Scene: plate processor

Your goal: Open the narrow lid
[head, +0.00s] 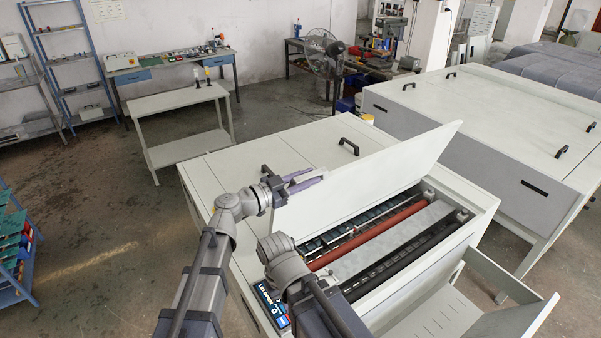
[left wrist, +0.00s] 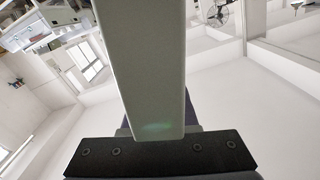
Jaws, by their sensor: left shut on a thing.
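The narrow lid (head: 375,175) of the plate processor (head: 237,172) is a pale grey panel. In the head view it stands raised and tilted, and the rollers below are exposed. My left gripper (head: 314,178) is at the lid's left end, with its purple fingers shut on the panel's edge. In the left wrist view the pale grey-green panel (left wrist: 148,65) rises from between the fingers, above the dark gripper body (left wrist: 160,155). The fingertips are largely hidden there. My right gripper does not show.
A red roller (head: 378,232) and dark rollers lie in the open bay. A control panel (head: 271,306) is at the near left corner. A tray (head: 438,318) extends at the lower right. A large closed cabinet (head: 485,110) stands to the right. Open floor lies at left.

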